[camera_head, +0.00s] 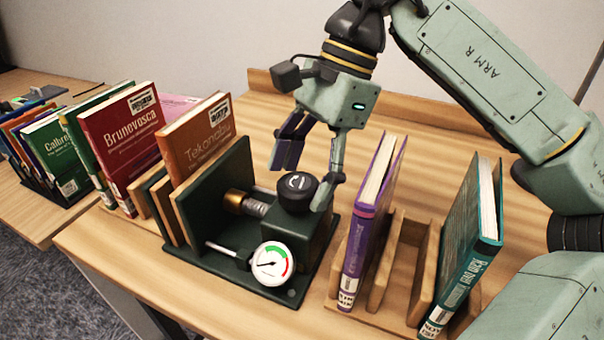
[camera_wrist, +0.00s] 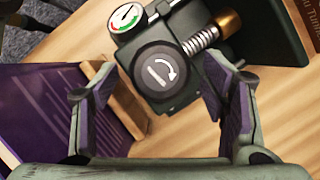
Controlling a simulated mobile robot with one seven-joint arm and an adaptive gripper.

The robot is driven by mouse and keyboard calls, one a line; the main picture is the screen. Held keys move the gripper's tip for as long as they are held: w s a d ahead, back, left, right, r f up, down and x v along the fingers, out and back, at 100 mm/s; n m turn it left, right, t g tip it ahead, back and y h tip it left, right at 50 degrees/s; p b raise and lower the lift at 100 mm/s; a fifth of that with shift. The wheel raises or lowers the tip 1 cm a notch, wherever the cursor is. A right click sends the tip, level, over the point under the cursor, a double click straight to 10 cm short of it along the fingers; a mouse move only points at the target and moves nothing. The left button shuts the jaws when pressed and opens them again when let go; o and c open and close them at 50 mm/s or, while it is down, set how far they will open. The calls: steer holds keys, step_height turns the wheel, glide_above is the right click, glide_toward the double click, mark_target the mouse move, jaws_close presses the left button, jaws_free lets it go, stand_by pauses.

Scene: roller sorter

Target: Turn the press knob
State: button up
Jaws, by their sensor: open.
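The press knob (camera_head: 297,191) is a round black knob with a white curved arrow, on top of the dark green press (camera_head: 312,240). It also shows in the wrist view (camera_wrist: 161,72), where its white bar mark is tilted. A gauge (camera_head: 272,263) with a white, green and red dial is on the press front. My gripper (camera_head: 309,188) is open. In the wrist view my gripper (camera_wrist: 163,88) has its two fingers spread on either side of the knob, with a gap on each side. No contact with the knob is visible.
A purple book (camera_head: 368,220) and a teal book (camera_head: 468,245) stand in a wooden rack (camera_head: 407,262) right of the press. An orange-brown book (camera_head: 200,137) and a red book (camera_head: 122,140) stand to the left. The table behind my gripper is clear.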

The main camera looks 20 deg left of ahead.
steer(key=shift+a+f, duration=0.1)
steer(key=shift+f, duration=0.25)
steer(key=shift+c, duration=0.3)
steer(key=c, duration=1.1)
